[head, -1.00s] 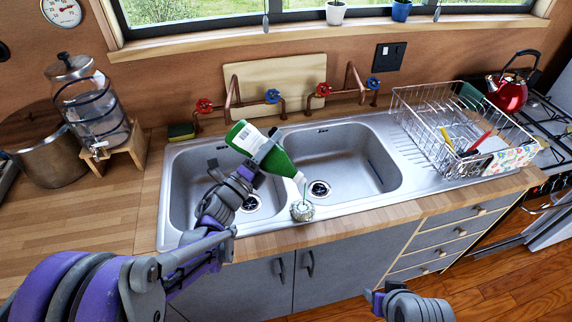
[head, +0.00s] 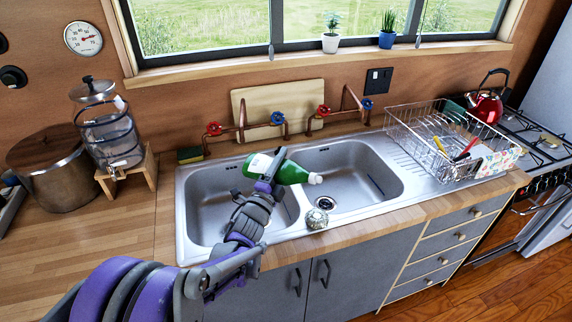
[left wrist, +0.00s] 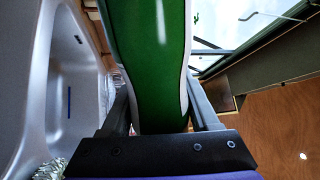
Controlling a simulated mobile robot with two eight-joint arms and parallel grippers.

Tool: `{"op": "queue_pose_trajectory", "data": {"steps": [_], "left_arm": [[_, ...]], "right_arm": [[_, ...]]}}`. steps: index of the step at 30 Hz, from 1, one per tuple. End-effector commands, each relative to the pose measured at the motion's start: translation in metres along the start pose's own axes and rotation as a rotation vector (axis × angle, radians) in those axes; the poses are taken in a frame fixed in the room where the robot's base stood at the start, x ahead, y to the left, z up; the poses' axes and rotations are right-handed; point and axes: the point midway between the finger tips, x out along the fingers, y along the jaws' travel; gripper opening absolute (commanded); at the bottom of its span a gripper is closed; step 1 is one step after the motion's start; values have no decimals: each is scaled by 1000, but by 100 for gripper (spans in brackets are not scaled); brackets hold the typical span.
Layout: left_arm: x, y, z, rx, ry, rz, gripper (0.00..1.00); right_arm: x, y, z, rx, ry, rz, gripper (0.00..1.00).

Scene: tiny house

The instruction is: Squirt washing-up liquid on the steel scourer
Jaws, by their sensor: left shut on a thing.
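The green washing-up liquid bottle (head: 292,173) has a white label and a white cap. My left gripper (head: 270,178) is shut on it and holds it above the sink, nearly level, with the cap to the right. The bottle also fills the middle of the left wrist view (left wrist: 155,60), between the two fingers. The steel scourer (head: 316,219) sits on the front rim of the sink, below the cap and apart from it. Part of the scourer shows at the lower left of the left wrist view (left wrist: 50,168). My right gripper is not in view.
The double sink (head: 385,208) has two empty basins. A dish rack (head: 410,150) stands on the drainer at the right, and the red kettle (head: 487,108) on the stove. A glass dispenser (head: 108,140) and a pot (head: 58,180) stand at the left.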

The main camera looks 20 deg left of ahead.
Motion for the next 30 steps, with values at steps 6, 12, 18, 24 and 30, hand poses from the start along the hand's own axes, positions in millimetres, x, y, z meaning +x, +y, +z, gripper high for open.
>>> {"op": "queue_pose_trajectory", "data": {"steps": [6,12,18,24,30], "left_arm": [[-1,4,-13,-264,-61,0,0],[-2,10,-23,-533,-129,1,0],[-3,12,-41,-699,-171,3,0],[-5,14,-58,-855,-212,6,0],[-5,16,-77,-1027,-256,6,0]], "right_arm": [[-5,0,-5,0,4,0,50],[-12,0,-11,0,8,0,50],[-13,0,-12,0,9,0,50],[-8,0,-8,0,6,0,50],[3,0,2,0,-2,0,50]]}}
